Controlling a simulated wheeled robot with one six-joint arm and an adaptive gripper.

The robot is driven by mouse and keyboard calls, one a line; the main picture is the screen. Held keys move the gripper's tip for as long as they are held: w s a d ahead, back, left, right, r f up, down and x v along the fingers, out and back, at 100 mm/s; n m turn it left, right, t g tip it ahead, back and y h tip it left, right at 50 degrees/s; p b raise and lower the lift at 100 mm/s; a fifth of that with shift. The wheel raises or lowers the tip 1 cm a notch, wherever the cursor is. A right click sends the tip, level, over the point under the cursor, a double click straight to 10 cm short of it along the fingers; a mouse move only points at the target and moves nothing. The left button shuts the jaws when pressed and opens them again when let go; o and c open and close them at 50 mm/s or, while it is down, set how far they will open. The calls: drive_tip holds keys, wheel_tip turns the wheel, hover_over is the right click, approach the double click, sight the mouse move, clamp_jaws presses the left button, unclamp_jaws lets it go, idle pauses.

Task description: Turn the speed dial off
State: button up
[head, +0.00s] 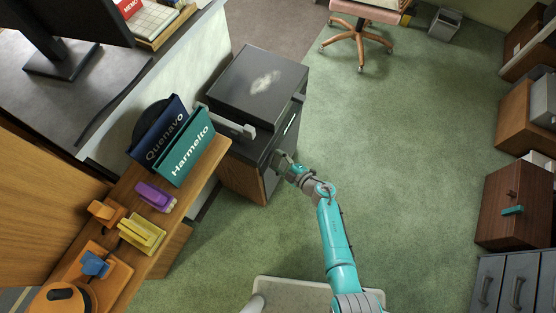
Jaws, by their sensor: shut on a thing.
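A dark box-shaped machine (258,88) with a pale smudge on its top stands left of centre in the head view. My gripper (281,158) is at the lower right of its front side, at the end of my teal arm. Its jaws are shut on a small part there, which appears to be the speed dial. The fingers hide the dial, so its pointer and setting cannot be seen. The gripper is small in this view, and its exact hold is hard to make out.
A wooden shelf (213,160) on the left holds a blue binder (160,130), a teal binder (187,150), a purple stapler (155,196) and a yellow punch (143,233). A grey bar (232,124) juts out beside the machine. Green carpet (405,150) on the right is clear.

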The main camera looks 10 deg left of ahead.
drive_tip(key=n+t, duration=0.1)
drive_tip(key=n, duration=0.2)
drive_tip(key=shift+n+t+y, duration=0.3)
drive_tip(key=shift+t, duration=0.1)
drive_tip(key=shift+s+f+n+t+y, duration=0.15)
drive_tip(key=shift+n+t+y, duration=0.35)
drive_tip(key=shift+n, duration=1.1)
drive_tip(key=o, duration=1.2)
drive_tip(key=shift+c, duration=0.2)
